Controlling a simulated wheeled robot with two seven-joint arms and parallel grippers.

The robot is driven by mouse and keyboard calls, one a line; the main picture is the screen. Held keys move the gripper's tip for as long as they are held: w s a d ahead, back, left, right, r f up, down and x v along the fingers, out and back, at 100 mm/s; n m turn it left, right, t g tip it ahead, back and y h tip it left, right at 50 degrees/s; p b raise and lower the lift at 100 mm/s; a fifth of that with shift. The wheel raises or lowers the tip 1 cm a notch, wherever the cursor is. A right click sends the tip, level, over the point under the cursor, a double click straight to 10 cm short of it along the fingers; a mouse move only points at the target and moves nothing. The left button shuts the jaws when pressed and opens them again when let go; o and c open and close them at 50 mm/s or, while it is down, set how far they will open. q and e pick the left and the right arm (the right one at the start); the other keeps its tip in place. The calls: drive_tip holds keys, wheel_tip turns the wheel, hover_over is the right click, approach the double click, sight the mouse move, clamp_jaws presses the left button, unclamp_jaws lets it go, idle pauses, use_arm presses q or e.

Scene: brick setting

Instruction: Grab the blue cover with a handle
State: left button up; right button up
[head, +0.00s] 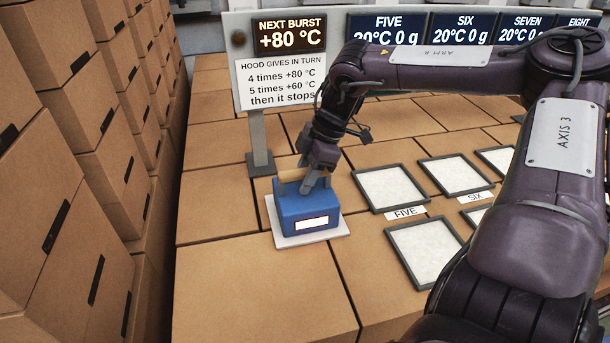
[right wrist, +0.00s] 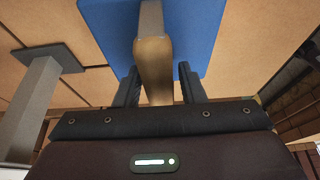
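The blue cover (head: 300,212) is a box with a lit white panel on its front. It sits on a white plate (head: 336,234) near the left side of the brown surface. Its tan bar handle (head: 289,175) is on top and also shows in the right wrist view (right wrist: 153,65). My right gripper (head: 308,184) is over the cover, pointing down. In the right wrist view its two dark fingers (right wrist: 158,86) stand on either side of the handle, with a gap visible on the right side, so it looks open. My left gripper is not in view.
A sign on a grey post (head: 258,140) stands just behind the cover. Several framed white pads (head: 388,188) lie to the right, with dark displays (head: 386,28) behind. Stacked cartons (head: 70,240) line the left. The surface in front of the cover is clear.

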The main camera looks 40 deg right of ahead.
drive_tip(key=shift+w, duration=0.1)
clamp_jaws()
idle(0.9)
drive_tip(key=shift+w+r, duration=0.15)
drive_tip(key=shift+r, duration=0.05)
